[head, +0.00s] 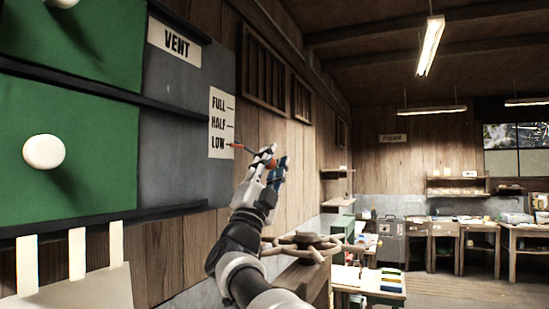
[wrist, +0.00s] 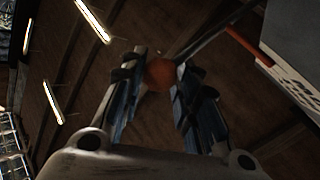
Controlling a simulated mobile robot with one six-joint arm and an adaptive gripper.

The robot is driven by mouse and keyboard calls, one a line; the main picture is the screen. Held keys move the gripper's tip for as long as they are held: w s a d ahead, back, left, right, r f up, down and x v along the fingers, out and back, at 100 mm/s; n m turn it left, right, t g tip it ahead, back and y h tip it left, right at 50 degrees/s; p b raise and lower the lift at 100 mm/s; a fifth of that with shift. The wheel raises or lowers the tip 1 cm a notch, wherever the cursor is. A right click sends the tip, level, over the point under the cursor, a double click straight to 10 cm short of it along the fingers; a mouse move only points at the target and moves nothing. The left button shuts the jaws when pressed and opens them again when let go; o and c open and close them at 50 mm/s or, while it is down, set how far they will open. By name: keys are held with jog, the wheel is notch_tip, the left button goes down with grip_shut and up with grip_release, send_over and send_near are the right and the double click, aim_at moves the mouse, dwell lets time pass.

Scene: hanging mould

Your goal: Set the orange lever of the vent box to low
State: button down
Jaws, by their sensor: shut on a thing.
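The grey vent box (head: 190,135) is at the left in the head view under a VENT sign (head: 174,43). Its white scale card (head: 221,122) reads FULL, HALF and LOW from top to bottom. The orange lever's pointer (head: 238,146) is level with the LOW mark. My gripper (head: 268,160) is just right of the card, its fingers partly hiding the lever. In the wrist view, the lever's round orange knob (wrist: 160,74) sits between my fingertips, and they are shut on it. The orange pointer also shows there (wrist: 246,46), beside the card's edge.
Green panels (head: 65,145) with white knobs (head: 44,152) fill the left. A dark rail (head: 110,224) runs below the box.

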jog(key=shift+w+a+f, duration=0.1)
jog(key=shift+w+f, duration=0.15)
jog(key=shift+f, duration=0.25)
jog(key=c, duration=1.3)
grip_release()
jog(key=shift+a+r, duration=0.1)
jog(key=shift+a, duration=0.05)
jog(key=shift+m, duration=0.3)
jog(key=v, duration=1.2)
jog(key=shift+s+r, duration=0.15)
